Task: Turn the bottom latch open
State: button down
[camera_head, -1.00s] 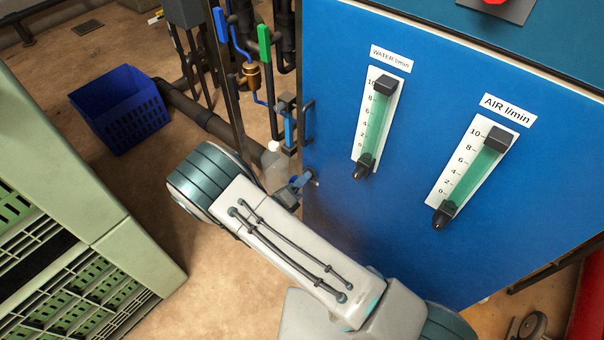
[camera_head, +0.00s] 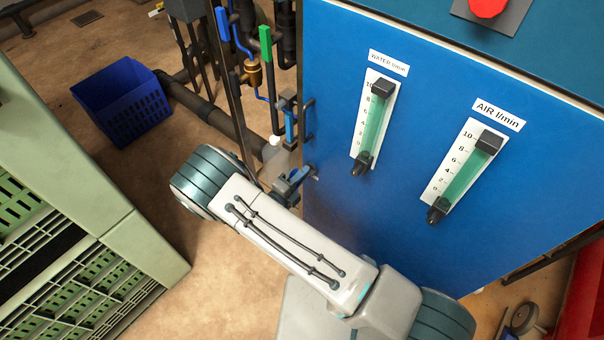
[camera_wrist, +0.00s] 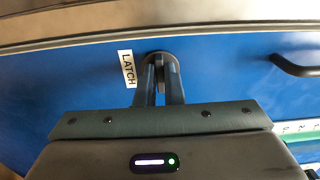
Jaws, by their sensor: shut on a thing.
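The latch (camera_wrist: 159,58) is a dark round knob on the blue cabinet door, beside a white label reading LATCH (camera_wrist: 127,69). In the wrist view, my gripper (camera_wrist: 160,78) has both fingers closed around the latch's raised grip. In the head view, my gripper (camera_head: 292,184) is at the lower left edge of the blue door (camera_head: 340,215), partly hidden behind my arm. The latch itself cannot be made out there. The door lies flush with the cabinet as far as I can see.
A dark door handle (camera_wrist: 295,68) is right of the latch in the wrist view. Two flow gauges, water (camera_head: 374,122) and air (camera_head: 465,178), are on the door. Pipes stand left of the cabinet. A blue crate (camera_head: 122,105) and green crates (camera_head: 60,225) are farther left.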

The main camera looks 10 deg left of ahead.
dwell(0.3)
jog(key=c, duration=1.5)
grip_release()
jog(key=shift+c, duration=0.2)
jog(key=v, duration=1.3)
jog(key=shift+s+a, duration=0.25)
jog(key=shift+s, duration=0.05)
